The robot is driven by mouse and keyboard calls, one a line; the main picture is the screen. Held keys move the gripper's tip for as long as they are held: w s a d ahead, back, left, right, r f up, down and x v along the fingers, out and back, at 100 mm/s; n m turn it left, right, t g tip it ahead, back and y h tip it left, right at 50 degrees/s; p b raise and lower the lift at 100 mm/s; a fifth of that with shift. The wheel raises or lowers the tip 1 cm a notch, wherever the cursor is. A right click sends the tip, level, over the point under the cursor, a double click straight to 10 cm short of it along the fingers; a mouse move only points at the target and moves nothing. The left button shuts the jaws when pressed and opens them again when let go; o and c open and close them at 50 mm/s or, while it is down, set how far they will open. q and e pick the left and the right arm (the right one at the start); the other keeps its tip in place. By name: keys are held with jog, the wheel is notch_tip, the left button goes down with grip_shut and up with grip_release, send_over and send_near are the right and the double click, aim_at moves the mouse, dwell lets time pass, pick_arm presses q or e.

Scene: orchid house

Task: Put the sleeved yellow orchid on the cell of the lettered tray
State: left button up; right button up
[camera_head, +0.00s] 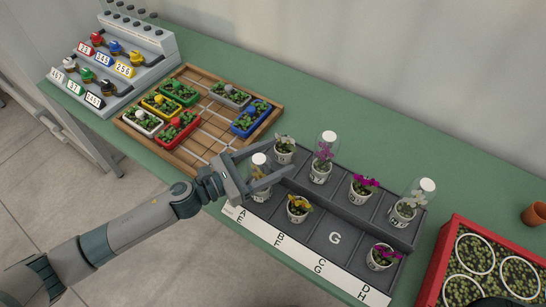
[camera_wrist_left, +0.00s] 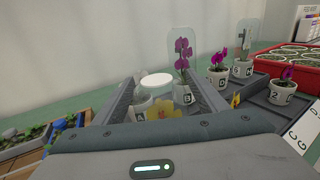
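The sleeved yellow orchid (camera_head: 260,173) stands in a white pot under a clear sleeve with a white top, in the near left cell of the lettered tray (camera_head: 305,257). My left gripper (camera_head: 280,157) is open, with one finger on each side of the sleeve. In the left wrist view the yellow flower (camera_wrist_left: 166,110) shows between the fingers; the gripper body hides its pot. The near-row cell marked G (camera_head: 335,238) is empty. My right gripper is not in view.
A bare yellow orchid (camera_head: 298,206) stands just right of the sleeved one. A sleeved purple orchid (camera_head: 323,158), a sleeved white one (camera_head: 407,203) and magenta orchids (camera_head: 362,187) fill other cells. A red crate (camera_head: 432,268) stands right; a wooden tray (camera_head: 207,148) stands left.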

pick_arm(q)
jog(key=shift+r, duration=0.2)
jog(key=b+v, duration=0.4)
jog(key=v, duration=0.8)
jog(key=shift+b, duration=0.35)
